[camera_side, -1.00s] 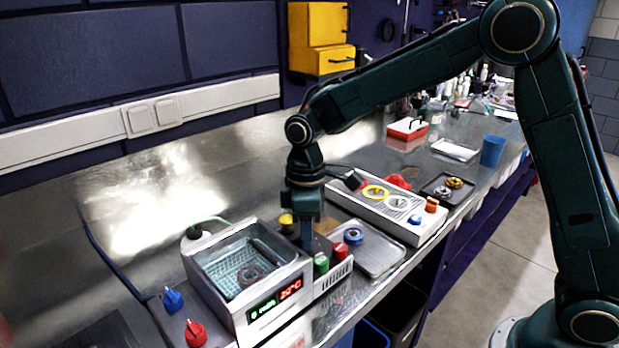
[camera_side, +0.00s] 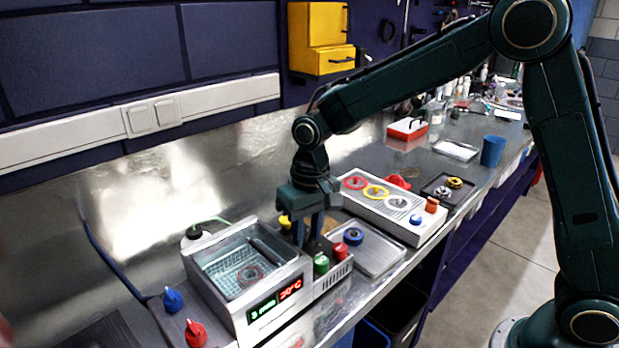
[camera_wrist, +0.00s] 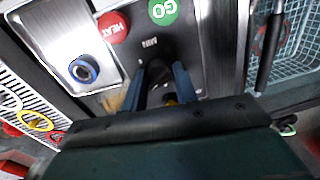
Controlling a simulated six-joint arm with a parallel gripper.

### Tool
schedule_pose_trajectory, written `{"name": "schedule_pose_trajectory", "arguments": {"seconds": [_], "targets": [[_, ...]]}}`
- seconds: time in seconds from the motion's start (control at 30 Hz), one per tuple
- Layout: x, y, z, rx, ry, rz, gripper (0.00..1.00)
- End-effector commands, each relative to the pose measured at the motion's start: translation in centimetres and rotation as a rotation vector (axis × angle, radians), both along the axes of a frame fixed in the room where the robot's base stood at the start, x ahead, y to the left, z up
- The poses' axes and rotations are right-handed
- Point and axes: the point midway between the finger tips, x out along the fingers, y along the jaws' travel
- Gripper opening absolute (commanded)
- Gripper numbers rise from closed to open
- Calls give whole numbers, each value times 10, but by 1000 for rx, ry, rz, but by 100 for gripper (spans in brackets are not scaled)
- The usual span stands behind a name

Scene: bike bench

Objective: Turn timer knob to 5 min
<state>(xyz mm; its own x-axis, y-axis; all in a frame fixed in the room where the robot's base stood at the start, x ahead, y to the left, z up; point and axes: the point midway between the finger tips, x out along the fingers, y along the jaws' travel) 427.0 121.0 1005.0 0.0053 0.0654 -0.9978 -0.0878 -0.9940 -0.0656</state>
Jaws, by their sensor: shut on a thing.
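The dark timer knob (camera_wrist: 158,72) sits on the black control panel beside the "MIN" label in the wrist view. My gripper (camera_wrist: 162,82) is shut on it, one finger on each side. In the side view my gripper (camera_side: 308,238) points down at the panel, and the knob is hidden by its fingers. The green display (camera_side: 262,309) on the front of the bath reads what looks like 3 min. The red temperature display (camera_side: 290,289) beside it looks like 30 °C, though its digits are small.
The green GO button (camera_wrist: 163,11) and red HEAT button (camera_wrist: 112,27) are close to my fingers. The ultrasonic-style bath with a basket (camera_side: 238,262) stands beside the panel. A metal tray with a blue ring (camera_side: 353,236) lies on the other side. A yellow knob (camera_side: 285,222) is behind my gripper.

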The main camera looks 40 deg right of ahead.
Motion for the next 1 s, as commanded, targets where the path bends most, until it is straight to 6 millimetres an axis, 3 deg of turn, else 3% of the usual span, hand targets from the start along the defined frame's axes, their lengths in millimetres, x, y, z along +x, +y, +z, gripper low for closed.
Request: {"name": "schedule_pose_trajectory", "arguments": {"seconds": [0.5,1.0], "targets": [[0,-1,2,-1,-5,-430,6],[0,-1,2,-1,-5,-535,6]]}}
